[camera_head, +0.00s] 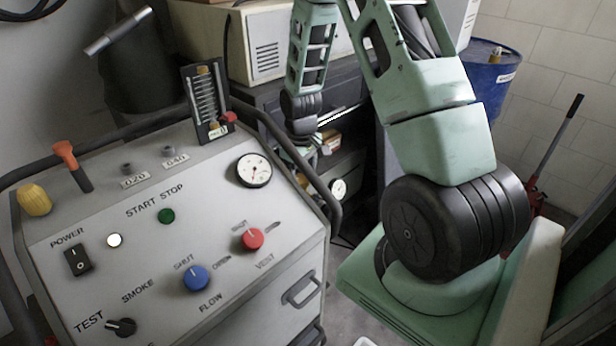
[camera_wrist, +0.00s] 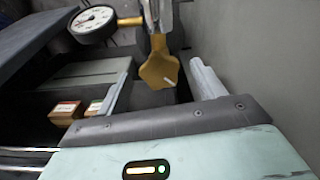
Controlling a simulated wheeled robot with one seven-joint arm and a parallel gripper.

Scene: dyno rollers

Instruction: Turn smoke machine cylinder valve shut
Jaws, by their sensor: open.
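The cylinder valve is a yellow-brass lobed knob (camera_wrist: 157,68) with a pale mark, at the upper middle of the wrist view on a grey metal stem. A round white gauge (camera_wrist: 92,22) joins it by a brass fitting. My gripper (camera_wrist: 162,82) is open, its pale fingers to the left and right of the knob's line. I cannot tell whether either finger touches the knob. In the head view my gripper (camera_head: 308,150) is small, beyond the smoke machine (camera_head: 110,190), above and left of the gauge (camera_head: 338,188). The knob and cylinder are not clear there.
A dark shelf (camera_head: 350,165) surrounds the gripper's area. Small boxes (camera_wrist: 66,109) lie left in the wrist view. A blue drum (camera_head: 490,80) stands at right.

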